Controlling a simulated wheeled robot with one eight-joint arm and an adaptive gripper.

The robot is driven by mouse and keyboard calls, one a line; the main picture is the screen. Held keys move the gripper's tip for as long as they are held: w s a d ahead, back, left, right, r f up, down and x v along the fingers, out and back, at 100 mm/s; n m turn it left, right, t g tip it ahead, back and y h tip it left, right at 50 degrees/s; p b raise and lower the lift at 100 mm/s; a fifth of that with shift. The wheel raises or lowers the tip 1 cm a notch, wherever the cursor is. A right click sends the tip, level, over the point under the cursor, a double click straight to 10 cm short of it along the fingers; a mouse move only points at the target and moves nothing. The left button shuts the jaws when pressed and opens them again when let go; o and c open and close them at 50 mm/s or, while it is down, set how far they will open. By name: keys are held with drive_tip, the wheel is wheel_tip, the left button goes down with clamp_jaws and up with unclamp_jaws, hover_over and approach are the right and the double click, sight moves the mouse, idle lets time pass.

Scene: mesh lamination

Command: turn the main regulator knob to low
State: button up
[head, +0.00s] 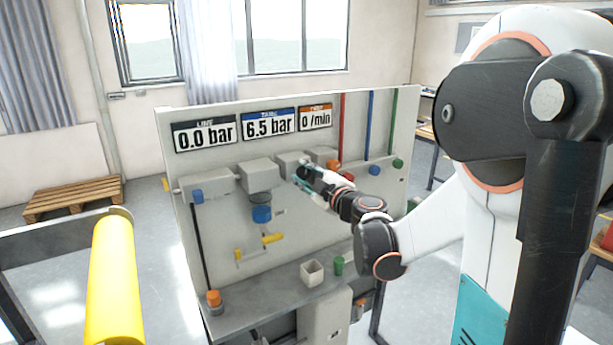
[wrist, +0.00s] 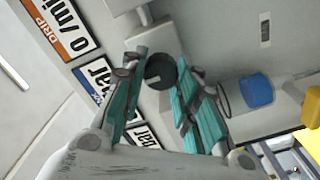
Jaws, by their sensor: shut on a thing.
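The main regulator knob appears to be the dark round knob (wrist: 160,71) on the front of a pale grey box (wrist: 152,38) in the wrist view. A small pale mark shows on its face; I cannot tell which setting it marks. My gripper (wrist: 162,80) has its teal fingers on either side of the knob, shut on it. In the head view my gripper (head: 308,181) is at the panel, in front of the grey boxes, and largely hides the knob.
The panel (head: 330,225) carries displays: line 0.0 bar (head: 205,134), tank 6.5 bar (head: 268,124), drip 0 /min (head: 315,117). A white cup (head: 312,272) and green cylinder (head: 339,265) stand on the shelf.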

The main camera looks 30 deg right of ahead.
drive_tip(key=o, duration=1.1)
drive_tip(key=shift+c, duration=0.2)
drive_tip(key=s, duration=1.2)
drive_tip(key=shift+d, duration=0.2)
drive_tip(key=shift+w+a+f, duration=0.1)
